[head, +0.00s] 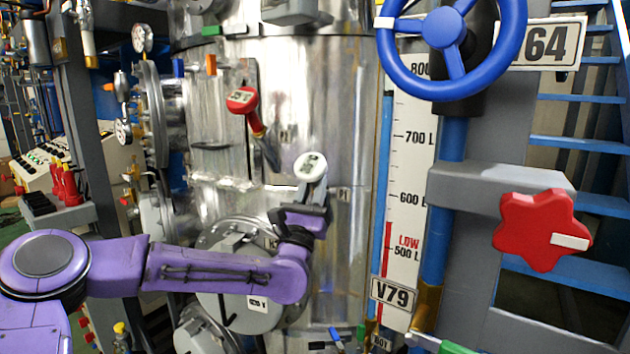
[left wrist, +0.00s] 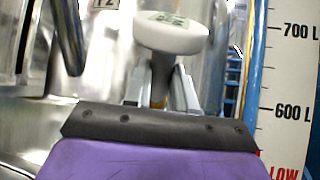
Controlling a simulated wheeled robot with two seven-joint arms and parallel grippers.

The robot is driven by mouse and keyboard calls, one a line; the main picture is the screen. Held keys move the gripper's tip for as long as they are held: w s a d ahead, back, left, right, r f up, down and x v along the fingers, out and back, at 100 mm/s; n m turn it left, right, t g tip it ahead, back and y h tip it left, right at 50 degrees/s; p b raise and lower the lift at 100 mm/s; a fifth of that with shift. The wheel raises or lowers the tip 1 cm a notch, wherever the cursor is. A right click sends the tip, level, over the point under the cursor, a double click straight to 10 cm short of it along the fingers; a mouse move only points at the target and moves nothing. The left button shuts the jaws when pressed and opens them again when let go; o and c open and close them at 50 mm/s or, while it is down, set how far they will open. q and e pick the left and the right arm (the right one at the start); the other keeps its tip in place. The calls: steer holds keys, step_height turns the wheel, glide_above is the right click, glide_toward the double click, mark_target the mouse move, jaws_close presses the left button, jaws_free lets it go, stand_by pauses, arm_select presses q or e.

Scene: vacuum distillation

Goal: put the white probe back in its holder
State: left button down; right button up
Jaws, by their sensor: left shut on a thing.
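The white probe (head: 311,167) has a round white head with a dark display. It is in front of the shiny metal tank, head up and slightly tilted. My left gripper (head: 308,192) is shut on the probe just below the head. In the left wrist view the white head (left wrist: 170,35) rises above the fingers (left wrist: 160,92), with a dark stem between them. The probe's lower end is hidden behind the gripper and wrist. I cannot make out the white probe's holder. My right gripper is not in view.
A red-headed probe (head: 242,100) sits tilted on the tank (head: 325,90), left of the white one. A round flanged hatch (head: 240,290) is behind my left arm. A level scale (head: 408,190), blue handwheel (head: 452,30) and red knob (head: 541,230) stand to the right.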

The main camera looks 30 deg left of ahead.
mark_target(306, 179)
arm_select(q)
steer(key=shift+s+d+r+p, duration=0.1)
steer(key=shift+s+r+p, duration=0.25)
steer(key=shift+s+r, duration=0.55)
steer(key=shift+s+d+r+p, duration=0.1)
steer(key=shift+s+r+p, duration=0.25)
steer(key=shift+s+r, duration=0.55)
steer(key=shift+w+r, duration=0.15)
steer(key=shift+w, duration=0.05)
steer(key=shift+s+d+r+p, duration=0.15)
steer(key=shift+s+r+p, duration=0.25)
steer(key=shift+s+r, duration=0.5)
steer(key=shift+s+d+r+p, duration=0.1)
steer(key=shift+s+r+p, duration=0.25)
steer(key=shift+s+r, duration=0.5)
steer(key=shift+w+r, duration=0.15)
steer(key=shift+w, duration=0.05)
steer(key=s+f+b, duration=0.1)
steer(key=s+b, duration=0.2)
steer(key=s, duration=0.3)
steer(key=shift+s+d+f+b, duration=0.25)
steer(key=shift+d+b, duration=0.15)
steer(key=shift+d, duration=0.05)
steer(key=shift+f, duration=0.1)
